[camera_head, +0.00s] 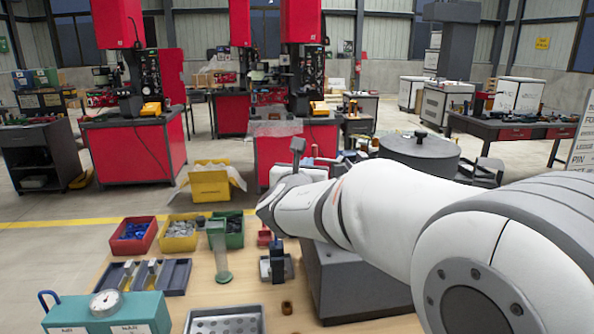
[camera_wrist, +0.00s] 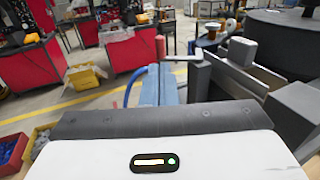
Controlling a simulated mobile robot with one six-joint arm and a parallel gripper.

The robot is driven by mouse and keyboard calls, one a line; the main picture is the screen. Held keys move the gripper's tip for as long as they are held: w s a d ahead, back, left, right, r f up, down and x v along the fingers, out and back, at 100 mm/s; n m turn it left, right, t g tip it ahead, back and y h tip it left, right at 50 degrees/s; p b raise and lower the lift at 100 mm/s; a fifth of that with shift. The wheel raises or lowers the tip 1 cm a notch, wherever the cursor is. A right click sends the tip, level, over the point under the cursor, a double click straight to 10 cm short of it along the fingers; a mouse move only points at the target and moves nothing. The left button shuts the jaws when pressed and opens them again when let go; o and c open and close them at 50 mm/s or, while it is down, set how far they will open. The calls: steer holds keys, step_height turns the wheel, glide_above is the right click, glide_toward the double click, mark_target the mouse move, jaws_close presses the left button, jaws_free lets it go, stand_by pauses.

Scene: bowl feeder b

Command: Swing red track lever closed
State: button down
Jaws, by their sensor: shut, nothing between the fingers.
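In the wrist view the red track lever (camera_wrist: 161,47) shows as an upright red end on a pale bar, which runs right to a grey post (camera_wrist: 198,78). My gripper (camera_wrist: 161,70) points forward from its white housing, with its two blue-grey fingers together and empty. The fingertips appear just below the red end in the picture; I cannot tell whether they touch it.
A round grey bowl feeder (camera_head: 420,153) stands right of the lever, with grey track walls (camera_wrist: 235,72) close by.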

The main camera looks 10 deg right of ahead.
mark_target(314, 151)
steer(key=p+x, duration=0.1)
steer(key=x, duration=0.5)
steer(key=shift+w+d, duration=0.2)
steer(key=shift+w, duration=0.15)
